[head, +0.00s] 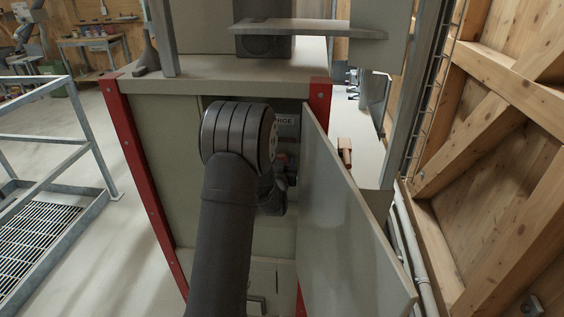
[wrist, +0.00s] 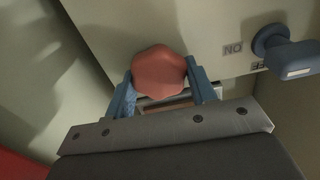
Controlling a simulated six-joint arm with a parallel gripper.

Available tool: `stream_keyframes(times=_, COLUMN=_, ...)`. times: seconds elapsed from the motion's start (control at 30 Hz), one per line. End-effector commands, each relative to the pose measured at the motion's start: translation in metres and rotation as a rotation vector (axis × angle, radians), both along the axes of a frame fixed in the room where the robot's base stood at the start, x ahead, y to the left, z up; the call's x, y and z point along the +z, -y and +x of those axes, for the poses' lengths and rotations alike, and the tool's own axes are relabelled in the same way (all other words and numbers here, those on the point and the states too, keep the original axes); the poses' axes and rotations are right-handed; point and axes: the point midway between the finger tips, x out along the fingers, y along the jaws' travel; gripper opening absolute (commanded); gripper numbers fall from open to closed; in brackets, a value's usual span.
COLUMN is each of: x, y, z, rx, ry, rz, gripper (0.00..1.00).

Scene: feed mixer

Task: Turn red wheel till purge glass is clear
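The red wheel (wrist: 158,68), a lobed knob, stands out from a pale panel in the wrist view. My gripper (wrist: 160,80) has one blue-grey finger on each side of it, both against or very close to its rim; it looks shut on the wheel. Behind the wheel, between the fingers, a small pale-framed window with a brownish inside (wrist: 166,99) shows in part; it may be the purge glass, and its clarity cannot be judged. In the head view my arm hides the wheel and gripper almost wholly, below a partly covered label ending in "RGE" (head: 287,120).
A blue-grey knob (wrist: 280,48) stands right of the wheel by an upside-down "ON" label (wrist: 233,49). In the head view an open grey door (head: 350,225) hangs close right of my arm. Red posts (head: 140,180) edge the cabinet; a metal railing (head: 60,185) stands left.

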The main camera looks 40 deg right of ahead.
Motion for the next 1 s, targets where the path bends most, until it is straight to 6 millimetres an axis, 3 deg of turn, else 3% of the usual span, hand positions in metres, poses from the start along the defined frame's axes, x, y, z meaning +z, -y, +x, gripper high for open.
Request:
stream_keyframes(times=0.47, x=0.0000, y=0.0001, z=-0.0004, rx=0.000, ry=0.054, rz=0.054, gripper=0.28)
stream_keyframes(times=1.0, x=-0.0009, y=0.0018, z=-0.0021, rx=0.000, ry=0.379, rz=0.379, gripper=0.28)
